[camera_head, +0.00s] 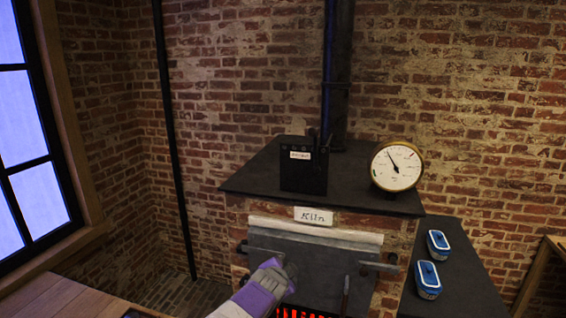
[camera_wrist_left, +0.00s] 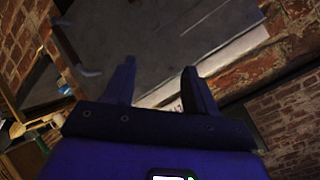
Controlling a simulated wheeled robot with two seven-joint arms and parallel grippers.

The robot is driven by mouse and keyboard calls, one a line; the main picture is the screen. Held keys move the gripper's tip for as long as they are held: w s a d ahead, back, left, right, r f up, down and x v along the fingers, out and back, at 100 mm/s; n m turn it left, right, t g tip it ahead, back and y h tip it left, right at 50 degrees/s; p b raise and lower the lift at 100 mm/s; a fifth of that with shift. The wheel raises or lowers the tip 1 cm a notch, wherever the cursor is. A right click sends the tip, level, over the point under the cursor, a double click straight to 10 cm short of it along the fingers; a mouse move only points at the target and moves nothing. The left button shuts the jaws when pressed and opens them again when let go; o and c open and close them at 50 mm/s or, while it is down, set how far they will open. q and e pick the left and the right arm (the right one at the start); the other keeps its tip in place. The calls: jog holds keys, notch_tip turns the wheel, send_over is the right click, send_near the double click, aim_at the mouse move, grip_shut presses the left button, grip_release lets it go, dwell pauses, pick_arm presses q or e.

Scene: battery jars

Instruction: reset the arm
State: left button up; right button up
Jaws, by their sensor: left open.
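My left arm comes in from the bottom of the head view in purple and grey. My left gripper (camera_head: 284,268) is in front of the grey metal door (camera_head: 318,258) of the brick kiln. In the left wrist view my left gripper (camera_wrist_left: 160,78) has its two dark fingers spread apart with nothing between them. The grey door lies beyond the fingers there; I cannot tell whether they touch it. My right gripper is not in view.
The kiln has a dark top (camera_head: 245,178) with a black box (camera_head: 303,172) and a round gauge (camera_head: 396,167). Orange glow (camera_head: 300,312) shows below the door. Two blue-and-white containers (camera_head: 428,279) (camera_head: 438,243) stand on the dark side table (camera_head: 462,285). A wooden surface (camera_head: 60,300) is lower left.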

pick_arm(q)
jog(key=s+a+f+n+g, duration=0.2)
jog(key=s+a+f, duration=0.15)
jog(key=f, duration=0.65)
jog(key=s+a+f+n+g, duration=0.2)
jog(key=s+a+f, duration=0.15)
jog(key=f, duration=0.65)
jog(key=s+a+f+n+g, duration=0.25)
jog(key=s+f, duration=0.25)
jog(key=f, duration=0.4)
jog(key=s+f+n+g, duration=0.1)
jog(key=s+f+n, duration=0.2)
jog(key=s, duration=0.5)
jog(key=s+f+n+g+h, duration=0.1)
jog(key=s+f+n+g, duration=0.1)
jog(key=s+f, duration=0.3)
jog(key=s+f+n+g, duration=0.1)
jog(key=s+f+n, duration=0.3)
jog(key=s, duration=0.7)
jog(key=shift+s+a+f, duration=0.2)
jog(key=shift+s+a, duration=0.1)
jog(key=shift+s, duration=0.05)
